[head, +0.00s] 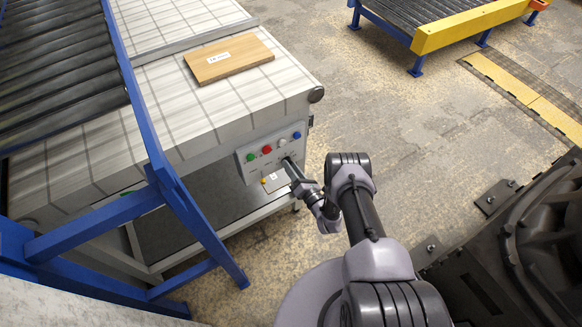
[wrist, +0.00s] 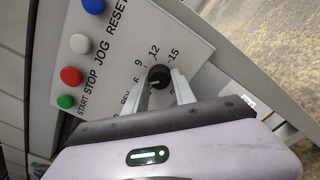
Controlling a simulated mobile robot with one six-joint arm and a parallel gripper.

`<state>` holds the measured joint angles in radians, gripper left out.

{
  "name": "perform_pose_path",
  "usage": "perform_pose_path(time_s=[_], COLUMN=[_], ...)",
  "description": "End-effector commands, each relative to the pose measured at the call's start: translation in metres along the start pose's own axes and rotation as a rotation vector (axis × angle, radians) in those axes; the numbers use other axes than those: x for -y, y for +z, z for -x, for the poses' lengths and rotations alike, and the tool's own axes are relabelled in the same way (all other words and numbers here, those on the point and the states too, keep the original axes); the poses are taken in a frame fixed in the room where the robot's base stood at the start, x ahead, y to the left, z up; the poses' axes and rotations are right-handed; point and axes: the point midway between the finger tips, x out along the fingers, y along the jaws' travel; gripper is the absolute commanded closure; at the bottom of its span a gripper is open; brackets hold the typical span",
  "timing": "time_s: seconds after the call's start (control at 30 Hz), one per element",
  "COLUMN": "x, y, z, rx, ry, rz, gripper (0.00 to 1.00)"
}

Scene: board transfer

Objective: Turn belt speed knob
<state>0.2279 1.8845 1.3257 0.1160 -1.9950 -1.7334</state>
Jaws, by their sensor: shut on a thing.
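The belt speed knob (wrist: 159,76) is a small black dial with a white pointer line, on a light control panel (wrist: 115,60) in the wrist view. Numbers such as 9, 12 and 15 ring it. My gripper (wrist: 158,88) has a finger on each side of the knob and is shut on it. In the head view my gripper (head: 288,166) reaches the front of the panel (head: 250,160) on the conveyor's side and hides the knob there.
Green, red, white and blue buttons sit beside the knob, labelled START, STOP, JOG and RESET; the red button (wrist: 71,76) is close by. A wooden board (head: 228,60) with a white label lies on the belt (head: 160,110). A blue frame (head: 165,170) stands left of the panel.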

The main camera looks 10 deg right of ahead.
Motion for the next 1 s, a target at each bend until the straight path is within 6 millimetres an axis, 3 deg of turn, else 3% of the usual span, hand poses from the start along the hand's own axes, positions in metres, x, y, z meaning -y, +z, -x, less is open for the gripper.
perform_pose_path(time_s=[0.07,0.1,0.2,0.57,0.67,1.0], x=[0.001,0.001,0.001,0.0,-0.001,-0.001], y=[0.001,0.001,0.0,0.001,0.003,0.004], z=[0.0,0.0,0.0,0.006,0.024,0.132], rx=[0.002,0.001,0.001,0.0,0.001,0.004], ry=[-0.003,-0.003,-0.002,-0.002,-0.005,-0.008], rz=[-0.001,-0.001,-0.001,-0.002,-0.003,-0.004], gripper=[1.0,0.63,0.47,0.47,0.47,0.47])
